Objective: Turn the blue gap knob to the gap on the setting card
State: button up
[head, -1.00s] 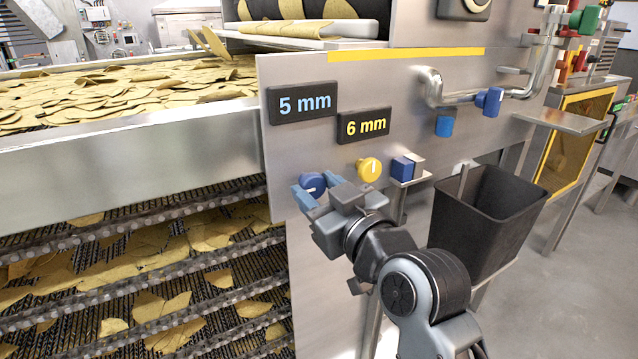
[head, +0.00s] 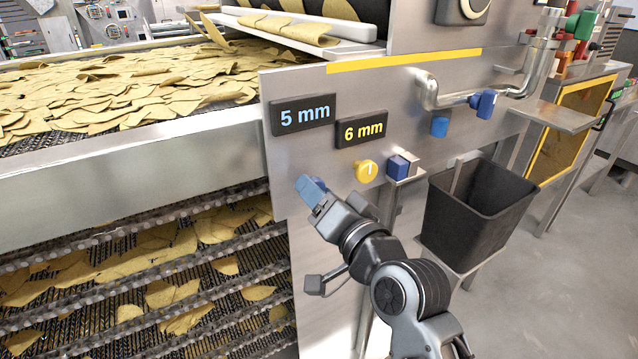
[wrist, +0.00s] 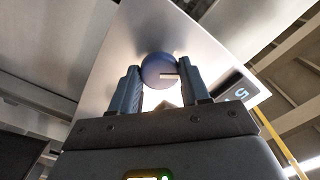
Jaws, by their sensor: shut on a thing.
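The blue gap knob (wrist: 156,66) sits between my two fingers in the wrist view, with a white pointer line on its face pointing right in that picture. My gripper is shut on the blue knob. A dark plate reading "5 mm" in blue (head: 303,115) is above it. Part of that plate shows in the wrist view (wrist: 238,91). I cannot tell whether this plate is the setting card.
A yellow knob (head: 366,171) is close on the right, under a "6 mm" plate (head: 361,129). A blue block (head: 398,167) sits on a small ledge beside it. A dark bin (head: 476,215) stands further right. Conveyor racks with chips fill the left.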

jog(key=m+p, duration=0.4)
jog(key=m, duration=1.4)
jog(key=shift+f+m+p, duration=0.1)
jog(key=shift+m+p, duration=0.2)
dwell(0.4)
jog(key=o, duration=1.1)
jog(key=shift+c, duration=0.2)
jog(key=b+v, duration=0.1)
jog(key=v, duration=0.6)
jog(key=shift+s+d, duration=0.25)
jog(key=shift+s, duration=0.05)
